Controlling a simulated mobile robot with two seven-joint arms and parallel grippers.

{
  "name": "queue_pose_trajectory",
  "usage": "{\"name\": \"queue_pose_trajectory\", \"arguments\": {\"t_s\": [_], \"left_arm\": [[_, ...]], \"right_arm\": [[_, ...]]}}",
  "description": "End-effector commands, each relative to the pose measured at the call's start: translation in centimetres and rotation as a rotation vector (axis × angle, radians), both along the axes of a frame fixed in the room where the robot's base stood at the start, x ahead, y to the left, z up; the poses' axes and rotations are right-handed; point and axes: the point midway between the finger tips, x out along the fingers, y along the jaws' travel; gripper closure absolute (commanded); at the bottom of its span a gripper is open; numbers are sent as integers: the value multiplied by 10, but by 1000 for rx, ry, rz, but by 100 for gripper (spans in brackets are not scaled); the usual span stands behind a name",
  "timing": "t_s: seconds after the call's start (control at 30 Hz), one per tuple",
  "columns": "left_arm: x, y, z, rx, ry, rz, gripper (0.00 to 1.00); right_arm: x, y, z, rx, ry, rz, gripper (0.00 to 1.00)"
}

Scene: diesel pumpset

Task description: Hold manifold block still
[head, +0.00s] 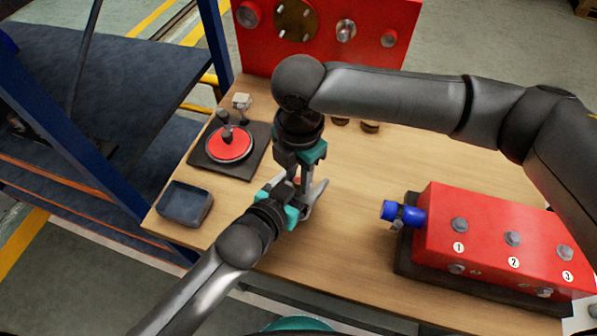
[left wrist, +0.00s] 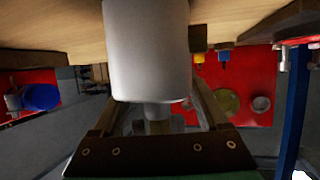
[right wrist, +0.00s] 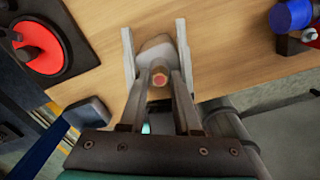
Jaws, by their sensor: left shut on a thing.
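The red manifold block (head: 485,236), with numbered ports 1 to 3, rests on a dark base at the right of the table. A blue cylindrical fitting (head: 402,213) sticks out of its left end. Both grippers are well left of the block and apart from it. My left gripper (head: 306,186) is shut on a pale grey cylindrical part (left wrist: 148,55), which has a narrower stem toward the palm. My right gripper (head: 305,178) comes down from above at the same spot. In the right wrist view its fingers look open around a part with a copper-coloured tip (right wrist: 159,79).
A red disc (head: 229,145) on a dark plate and a blue-grey tray (head: 185,203) are at the left. A red panel (head: 325,35) stands at the back. The table (head: 355,190) is clear between the grippers and the block.

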Motion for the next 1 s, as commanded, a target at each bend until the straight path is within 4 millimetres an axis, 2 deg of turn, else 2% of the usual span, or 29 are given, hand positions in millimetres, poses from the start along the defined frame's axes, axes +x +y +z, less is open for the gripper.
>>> {"name": "queue_pose_trajectory", "arguments": {"t_s": [0.03,0.27,0.77,0.87,1.0], "left_arm": [[-2,3,-7,19,12,1,100],[-2,3,-7,18,12,2,100],[-2,3,-7,18,12,2,100],[-2,3,-7,18,12,2,100],[-2,3,-7,18,12,1,100]], "right_arm": [[0,0,0,0,0,0,76],[0,0,0,0,0,0,100],[0,0,1,1,-1,2,100],[0,0,1,0,-1,63,100],[0,0,1,-1,-4,245,100]]}}
